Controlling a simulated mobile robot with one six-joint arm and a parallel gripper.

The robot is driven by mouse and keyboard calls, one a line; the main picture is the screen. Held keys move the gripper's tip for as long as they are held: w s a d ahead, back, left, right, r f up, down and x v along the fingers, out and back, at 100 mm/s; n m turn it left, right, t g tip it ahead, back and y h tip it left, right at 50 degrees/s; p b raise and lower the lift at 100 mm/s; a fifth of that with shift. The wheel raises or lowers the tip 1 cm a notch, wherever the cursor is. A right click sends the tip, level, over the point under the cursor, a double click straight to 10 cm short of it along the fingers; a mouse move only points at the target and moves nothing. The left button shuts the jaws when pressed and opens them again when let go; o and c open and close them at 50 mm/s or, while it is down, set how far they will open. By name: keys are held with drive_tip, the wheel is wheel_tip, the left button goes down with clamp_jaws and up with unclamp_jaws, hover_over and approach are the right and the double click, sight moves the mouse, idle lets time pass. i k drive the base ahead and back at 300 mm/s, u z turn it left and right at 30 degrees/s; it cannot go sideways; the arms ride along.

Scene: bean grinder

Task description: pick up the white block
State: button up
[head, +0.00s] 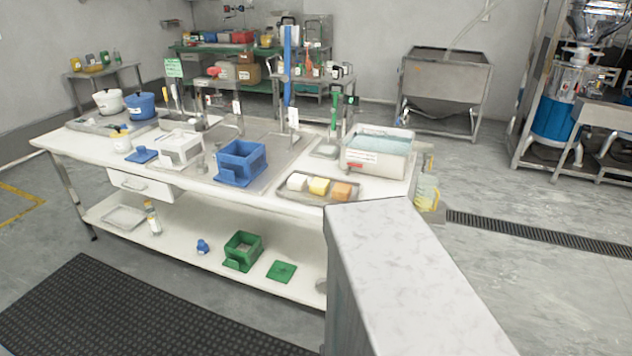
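The white block (297,182) sits at the left end of a shallow metal tray (316,199) near the front right of the long white table. Beside it in the tray are a yellow block (319,186) and an orange block (341,191), in a row. My gripper is not in view.
The lower shelf holds a green box (243,250). A large pale surface hides the table's front right corner.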

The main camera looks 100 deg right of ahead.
sight(298, 182)
drive_tip(key=k, duration=1.75)
drive_tip(key=z, duration=0.55)
drive_tip(key=i, duration=1)
